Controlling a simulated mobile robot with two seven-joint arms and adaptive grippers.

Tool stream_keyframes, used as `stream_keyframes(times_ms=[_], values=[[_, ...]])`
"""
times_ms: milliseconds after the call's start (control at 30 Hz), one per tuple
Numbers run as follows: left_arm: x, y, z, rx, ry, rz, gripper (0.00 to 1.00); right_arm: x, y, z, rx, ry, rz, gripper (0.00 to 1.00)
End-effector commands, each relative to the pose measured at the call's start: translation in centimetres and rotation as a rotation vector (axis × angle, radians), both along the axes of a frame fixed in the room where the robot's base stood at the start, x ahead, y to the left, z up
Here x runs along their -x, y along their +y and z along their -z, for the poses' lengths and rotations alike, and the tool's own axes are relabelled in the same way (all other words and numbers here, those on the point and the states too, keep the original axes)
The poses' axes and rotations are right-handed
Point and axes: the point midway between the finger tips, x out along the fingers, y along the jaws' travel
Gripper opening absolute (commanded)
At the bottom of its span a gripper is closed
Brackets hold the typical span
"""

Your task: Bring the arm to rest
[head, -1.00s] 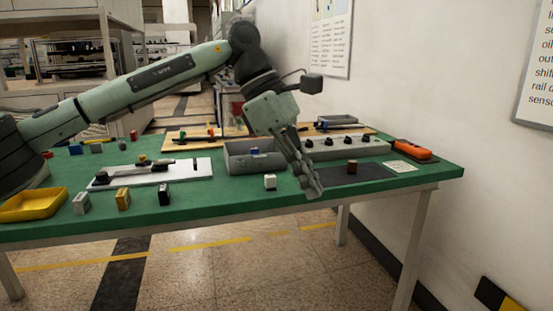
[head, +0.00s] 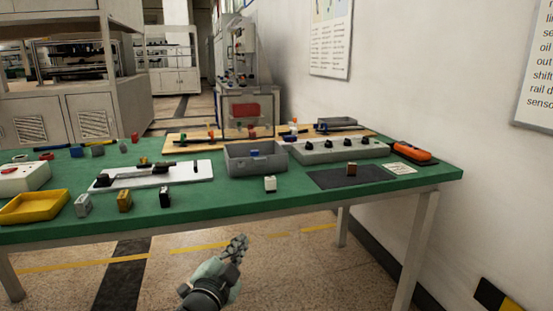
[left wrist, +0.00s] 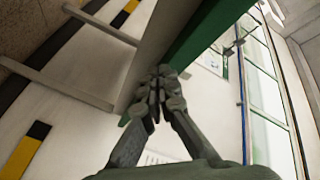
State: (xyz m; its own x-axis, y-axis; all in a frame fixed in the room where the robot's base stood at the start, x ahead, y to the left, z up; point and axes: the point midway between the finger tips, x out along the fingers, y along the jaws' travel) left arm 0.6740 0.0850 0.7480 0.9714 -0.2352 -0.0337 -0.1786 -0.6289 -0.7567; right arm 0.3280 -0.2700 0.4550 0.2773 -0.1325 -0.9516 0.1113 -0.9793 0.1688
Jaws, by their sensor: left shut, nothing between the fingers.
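My left gripper (head: 238,246) is low at the bottom middle of the head view, in front of the table's front edge and below its top. It is shut and empty. In the left wrist view its two fingers (left wrist: 157,88) meet at the tips, with the table's edge and underside behind them. My right gripper is in neither view.
The green table (head: 230,193) holds a yellow tray (head: 35,219), a grey bin (head: 240,168), a grey box with black knobs (head: 340,157), an orange device (head: 412,152) and several small blocks. A wall stands at the right. Open floor (head: 300,270) lies before the table.

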Motion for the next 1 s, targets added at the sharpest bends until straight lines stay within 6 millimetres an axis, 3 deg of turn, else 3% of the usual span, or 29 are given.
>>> stream_keyframes(times_ms=[33,200,267,400,500,600,733,833,1000], values=[[1.3,2.0,3.6,0.042,0.107,-0.056,0.00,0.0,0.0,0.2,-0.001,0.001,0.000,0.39],[7.2,7.8,13.7,0.164,0.433,-0.243,0.00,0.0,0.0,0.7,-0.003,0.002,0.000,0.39],[9.9,9.6,16.9,0.203,0.543,-0.309,0.00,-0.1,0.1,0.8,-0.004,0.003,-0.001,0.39],[17.5,13.4,23.5,0.276,0.793,-0.466,0.00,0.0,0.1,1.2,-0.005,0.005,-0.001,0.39],[23.3,15.5,27.0,0.318,0.952,-0.571,0.00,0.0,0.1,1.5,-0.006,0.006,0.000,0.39],[28.4,16.9,29.3,0.347,1.081,-0.660,0.00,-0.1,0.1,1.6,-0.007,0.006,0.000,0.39],[32.8,18.0,30.7,0.369,1.186,-0.734,0.00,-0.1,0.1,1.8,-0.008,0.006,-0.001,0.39],[34.3,18.3,31.1,0.376,1.222,-0.762,0.00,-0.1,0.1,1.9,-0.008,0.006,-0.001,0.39],[34.7,18.4,31.2,0.377,1.232,-0.769,0.00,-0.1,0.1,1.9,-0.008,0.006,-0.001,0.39]])
